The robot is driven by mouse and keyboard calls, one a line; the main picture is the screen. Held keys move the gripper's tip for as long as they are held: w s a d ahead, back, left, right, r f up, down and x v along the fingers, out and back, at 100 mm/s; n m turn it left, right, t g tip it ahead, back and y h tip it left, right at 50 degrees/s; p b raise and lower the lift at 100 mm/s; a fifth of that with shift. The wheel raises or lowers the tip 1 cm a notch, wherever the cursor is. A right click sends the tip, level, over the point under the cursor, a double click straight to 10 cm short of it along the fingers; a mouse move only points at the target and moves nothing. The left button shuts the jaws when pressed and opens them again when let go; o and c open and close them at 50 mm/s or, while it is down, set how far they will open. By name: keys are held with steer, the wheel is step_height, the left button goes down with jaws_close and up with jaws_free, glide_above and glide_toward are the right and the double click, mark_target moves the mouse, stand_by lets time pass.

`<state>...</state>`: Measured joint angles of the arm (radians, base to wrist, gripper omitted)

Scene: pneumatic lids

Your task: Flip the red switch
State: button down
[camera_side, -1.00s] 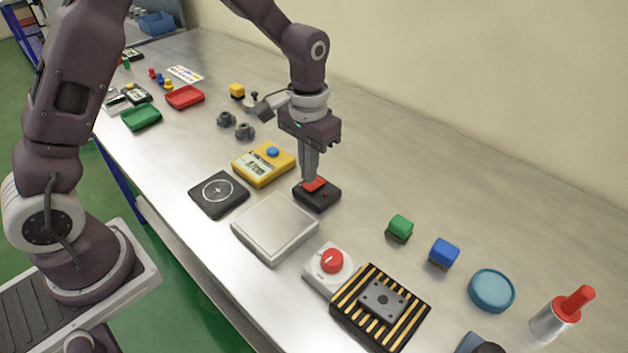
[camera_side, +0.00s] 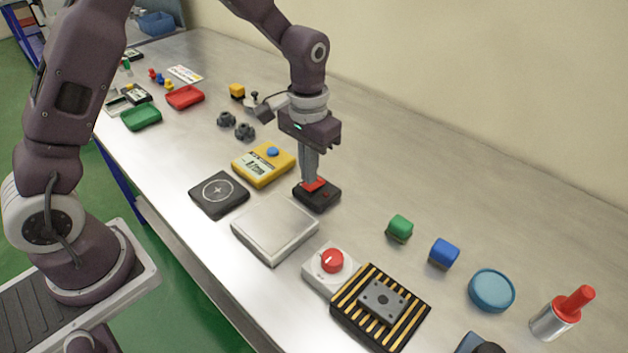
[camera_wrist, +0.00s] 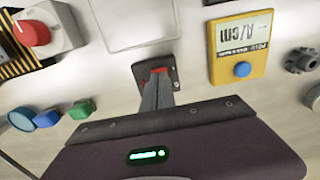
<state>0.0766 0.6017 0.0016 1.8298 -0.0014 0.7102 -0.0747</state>
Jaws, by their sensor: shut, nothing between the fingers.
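The red switch (camera_side: 314,184) is a red rocker set in a small black box (camera_side: 326,200) on the table, in the middle of the side view. My gripper (camera_side: 311,178) points straight down over it, its closed fingertips at the rocker and seemingly touching it. In the wrist view the red switch (camera_wrist: 159,70) shows as a thin strip beyond the shut fingers (camera_wrist: 155,85), which hide part of it. The rocker's exact tilt cannot be told. Nothing is held.
A yellow meter with a blue button (camera_side: 263,165) stands left of the switch box. A silver plate (camera_side: 275,229) lies in front, with a white box with red knob (camera_side: 330,268) beyond. Green (camera_side: 399,228) and blue (camera_side: 444,253) blocks stand right. The table behind the switch is clear.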

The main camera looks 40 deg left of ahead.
steer(key=shift+f, duration=0.8)
steer(key=shift+r, duration=3.55)
steer(key=s+a+r+t, duration=0.1)
steer(key=s+r+t, duration=0.1)
steer(key=s+r, duration=0.55)
steer(key=s+a+r+t, duration=0.1)
steer(key=s+r, duration=0.1)
steer(key=s, duration=0.6)
steer(key=s+a+r+t, duration=0.1)
steer(key=s+r+t, duration=0.1)
steer(key=s, duration=0.6)
steer(key=shift+s+r+t, duration=0.3)
steer(key=shift+r, duration=0.2)
